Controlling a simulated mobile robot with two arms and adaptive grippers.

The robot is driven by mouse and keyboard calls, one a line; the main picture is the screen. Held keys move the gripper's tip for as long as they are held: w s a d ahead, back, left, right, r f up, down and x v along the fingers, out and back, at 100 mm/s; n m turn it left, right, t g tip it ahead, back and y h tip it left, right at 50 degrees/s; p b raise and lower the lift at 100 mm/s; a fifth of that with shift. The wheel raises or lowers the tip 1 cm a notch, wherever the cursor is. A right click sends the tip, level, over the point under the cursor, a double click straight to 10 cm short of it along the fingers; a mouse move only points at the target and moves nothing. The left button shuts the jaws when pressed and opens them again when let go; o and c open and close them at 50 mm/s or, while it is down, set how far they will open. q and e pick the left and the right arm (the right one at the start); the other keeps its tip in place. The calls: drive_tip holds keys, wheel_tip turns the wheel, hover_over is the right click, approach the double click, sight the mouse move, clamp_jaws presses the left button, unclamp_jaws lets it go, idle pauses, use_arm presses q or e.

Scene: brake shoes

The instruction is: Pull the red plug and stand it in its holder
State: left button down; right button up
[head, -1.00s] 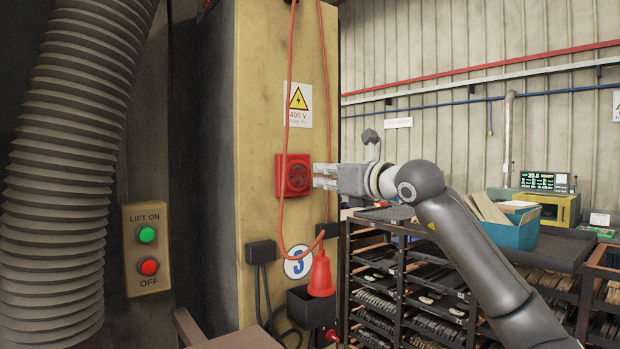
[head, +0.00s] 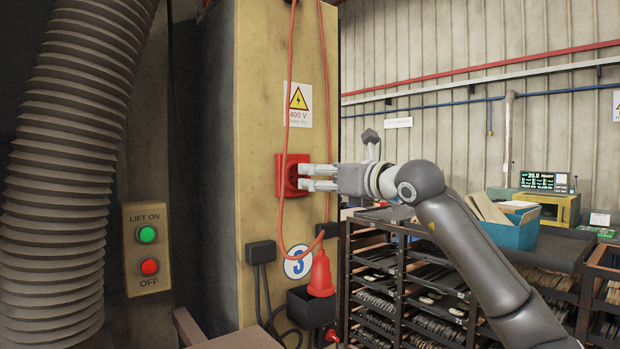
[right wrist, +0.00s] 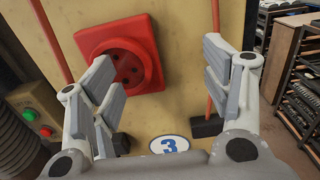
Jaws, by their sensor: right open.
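The red plug (head: 321,274) hangs upright on its red cable at the black holder box (head: 302,304), below the socket. I cannot tell whether it rests in the box or is in front of it. The red square socket (head: 282,176) on the yellow column has no plug in it; its round face with holes shows in the right wrist view (right wrist: 128,68). My right gripper (head: 305,177) is open and empty, with its fingertips in front of the socket's right side. In the right wrist view its spread fingers (right wrist: 160,65) flank the socket's right part. My left gripper is not in view.
The red cable (head: 283,220) loops down in front of the column. A rack of brake shoes (head: 410,285) and a teal box (head: 512,232) are at right.

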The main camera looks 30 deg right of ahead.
drive_tip(key=shift+s, duration=0.15)
drive_tip(key=s+d, duration=0.1)
drive_tip(key=s, duration=1)
drive_tip(key=shift+s, duration=0.4)
idle(1.1)
